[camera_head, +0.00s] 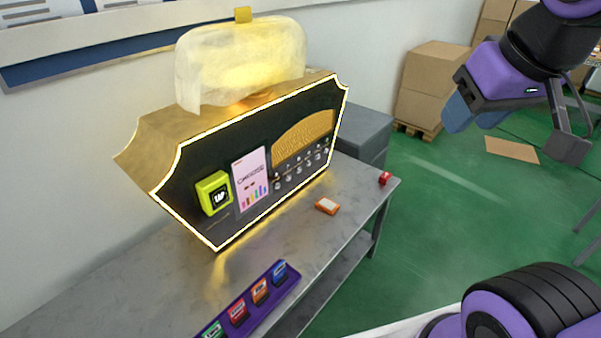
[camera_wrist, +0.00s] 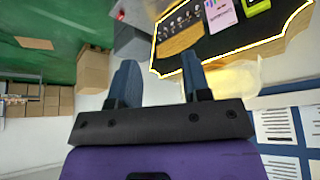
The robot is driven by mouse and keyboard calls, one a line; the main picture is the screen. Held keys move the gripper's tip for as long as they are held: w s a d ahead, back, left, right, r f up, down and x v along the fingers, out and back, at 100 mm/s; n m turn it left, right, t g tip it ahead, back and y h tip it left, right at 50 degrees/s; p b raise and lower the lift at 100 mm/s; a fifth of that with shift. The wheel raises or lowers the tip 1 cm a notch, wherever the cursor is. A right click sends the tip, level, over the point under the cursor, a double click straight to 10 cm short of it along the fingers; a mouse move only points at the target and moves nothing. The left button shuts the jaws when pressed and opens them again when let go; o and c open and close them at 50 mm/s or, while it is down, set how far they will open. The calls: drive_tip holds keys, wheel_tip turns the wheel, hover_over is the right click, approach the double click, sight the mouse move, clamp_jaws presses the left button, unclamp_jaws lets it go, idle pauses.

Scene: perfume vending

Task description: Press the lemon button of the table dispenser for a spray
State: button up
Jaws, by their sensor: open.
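The table dispenser (camera_head: 165,150) is a dark-fronted, gold-sided box with a glowing edge and a translucent bottle-shaped top (camera_head: 245,62). It stands on a grey table. Its front has a row of small round buttons (camera_head: 300,172) below a gold panel, with a pink card and a yellow-green reader to their left. I cannot tell which button is lemon. My gripper (camera_head: 515,135) is at the upper right, well away from the dispenser, and empty. In the wrist view my gripper (camera_wrist: 160,85) has its fingers apart, and the dispenser front (camera_wrist: 225,40) appears upside down at the upper right.
A purple tray (camera_head: 283,290) with several coloured packs lies at the table's front. An orange-white box (camera_head: 327,206) and a small red item (camera_head: 385,178) sit on the table (camera_head: 345,225). Cardboard boxes (camera_head: 425,85) stand behind. Green floor at the right is largely open.

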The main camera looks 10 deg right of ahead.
clamp_jaws()
idle(1.4)
